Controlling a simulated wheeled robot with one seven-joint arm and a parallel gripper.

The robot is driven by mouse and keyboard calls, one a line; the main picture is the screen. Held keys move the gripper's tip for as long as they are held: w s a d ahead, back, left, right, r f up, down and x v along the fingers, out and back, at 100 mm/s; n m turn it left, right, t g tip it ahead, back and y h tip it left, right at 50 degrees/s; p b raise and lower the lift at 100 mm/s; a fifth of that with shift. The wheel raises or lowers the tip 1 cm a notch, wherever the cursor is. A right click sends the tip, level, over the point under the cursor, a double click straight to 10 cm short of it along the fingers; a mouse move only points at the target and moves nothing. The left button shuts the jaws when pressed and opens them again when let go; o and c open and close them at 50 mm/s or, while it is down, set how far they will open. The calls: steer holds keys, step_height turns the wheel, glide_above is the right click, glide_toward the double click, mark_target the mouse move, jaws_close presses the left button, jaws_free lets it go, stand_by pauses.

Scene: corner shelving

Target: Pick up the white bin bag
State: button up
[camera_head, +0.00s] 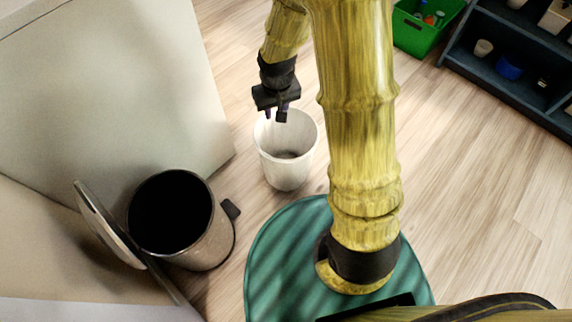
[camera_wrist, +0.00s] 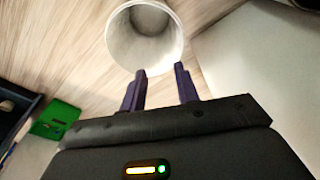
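A white, round, open-topped bin or bag (camera_head: 285,172) stands upright on the wooden floor in the head view, with something dark low inside it. It also shows in the wrist view (camera_wrist: 122,50), at the top middle. My gripper (camera_head: 275,115) is pointed down at its far rim. In the wrist view my gripper (camera_wrist: 160,72) has its two purple fingers apart with nothing held between them. The near rim lies just beyond the fingertips there. I cannot tell whether the fingers touch the rim.
A metal pedal bin (camera_head: 208,245) with its lid open stands at the lower left, beside a pale cabinet (camera_head: 110,90). A green crate (camera_head: 412,36) with small items and a dark shelf (camera_head: 490,62) are at the upper right. The floor at right is clear.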

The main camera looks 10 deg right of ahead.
steer(key=w+a+f+b, duration=0.1)
steer(key=w+a+f, duration=0.3)
steer(key=f, duration=0.4)
steer(key=shift+a+f+n, duration=0.2)
steer(key=shift+f+n, duration=0.1)
steer(key=shift+f, duration=0.05)
step_height(320, 180, down, 12)
steer(key=w+b, duration=0.1)
steer(key=b, duration=0.5)
steer(key=shift+w+a, duration=0.15)
steer(key=f+b, duration=0.4)
steer(key=f, duration=0.1)
steer(key=shift+w+a+f+b, duration=0.2)
steer(key=shift+a+b, duration=0.1)
steer(key=shift+a, duration=0.05)
steer(key=shift+r, duration=0.1)
jaws_close()
